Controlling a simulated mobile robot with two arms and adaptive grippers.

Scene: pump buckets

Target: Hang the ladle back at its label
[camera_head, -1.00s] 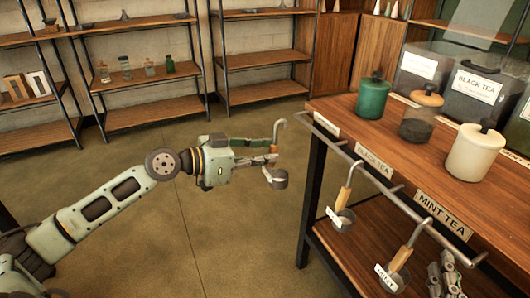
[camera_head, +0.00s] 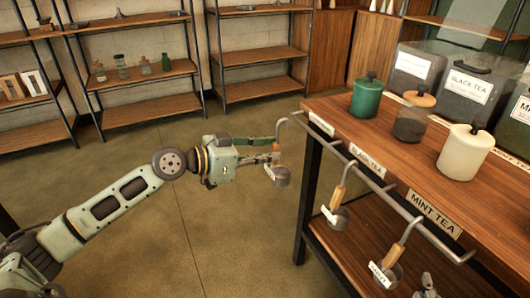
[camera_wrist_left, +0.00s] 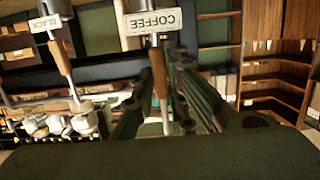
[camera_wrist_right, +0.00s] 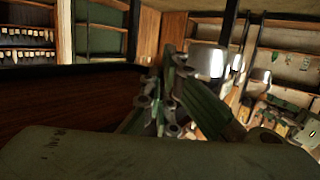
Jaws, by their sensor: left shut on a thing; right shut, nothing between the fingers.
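My left gripper (camera_head: 270,154) is shut on the handle of a ladle (camera_head: 281,177) with a grey cup. The ladle hangs upright, and its hook is close to the rail's (camera_head: 350,160) left end; I cannot tell whether they touch. In the left wrist view, the held ladle's tag (camera_wrist_left: 152,22) reads COFFEE, upside down. A label (camera_head: 321,123) at the table edge near that rail end is unreadable. Further labels read BLACK TEA (camera_head: 367,161) and MINT TEA (camera_head: 434,214). My right gripper (camera_head: 426,288) is shut and empty, low at the bottom right, mostly cut off.
Two other tagged ladles hang from the rail: one near BLACK TEA (camera_head: 337,216), one near MINT TEA (camera_head: 388,274). Green (camera_head: 366,98), glass (camera_head: 413,118) and cream (camera_head: 465,153) canisters stand on the wooden table (camera_head: 385,134). Open floor lies left of the table.

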